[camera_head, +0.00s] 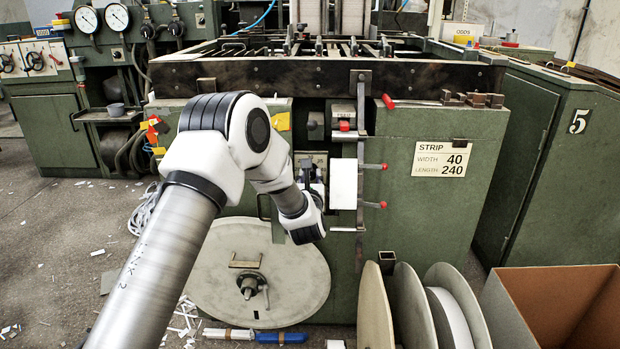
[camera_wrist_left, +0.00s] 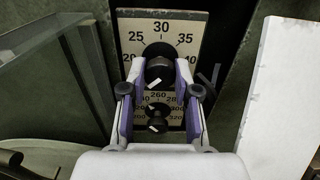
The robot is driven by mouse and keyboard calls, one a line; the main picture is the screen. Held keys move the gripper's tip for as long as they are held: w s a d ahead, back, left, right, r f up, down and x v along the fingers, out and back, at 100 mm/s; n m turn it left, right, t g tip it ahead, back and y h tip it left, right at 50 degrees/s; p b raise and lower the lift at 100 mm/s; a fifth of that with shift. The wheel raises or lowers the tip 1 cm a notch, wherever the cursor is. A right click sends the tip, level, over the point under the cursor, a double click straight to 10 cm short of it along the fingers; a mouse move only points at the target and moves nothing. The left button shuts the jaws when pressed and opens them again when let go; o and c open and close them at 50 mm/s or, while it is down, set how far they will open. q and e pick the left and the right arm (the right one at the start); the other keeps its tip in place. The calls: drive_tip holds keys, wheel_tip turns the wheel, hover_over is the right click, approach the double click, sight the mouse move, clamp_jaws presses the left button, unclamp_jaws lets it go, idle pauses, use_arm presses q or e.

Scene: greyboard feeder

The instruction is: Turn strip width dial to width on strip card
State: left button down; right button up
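The strip card (camera_head: 440,159) on the green machine front reads width 40, length 240. In the left wrist view a dial plate (camera_wrist_left: 194,30) shows a scale with 25, 30 and 35, 30 at the top. The black upper knob (camera_wrist_left: 159,66), the width dial, has a slanted white mark; which number it points to is unclear. My left gripper (camera_wrist_left: 159,72) has its fingers apart, one on each side of this knob; whether they touch it is unclear. It also shows in the head view (camera_head: 314,187), partly hidden by my arm. My right gripper is out of view.
A smaller knob (camera_wrist_left: 157,117) with a scale around 260 sits just below, between the fingers. A white panel (camera_head: 343,184) stands right of the gripper, beside red-tipped levers (camera_head: 382,204). Reels (camera_head: 410,305) and a cardboard box (camera_head: 555,305) stand lower right.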

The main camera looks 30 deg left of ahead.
use_arm(q)
drive_tip(key=shift+m, duration=0.3)
drive_tip(key=shift+n+p, duration=7.55)
drive_tip(key=shift+n, duration=7.85)
drive_tip(key=c, duration=0.8)
unclamp_jaws()
drive_tip(key=shift+c, duration=0.2)
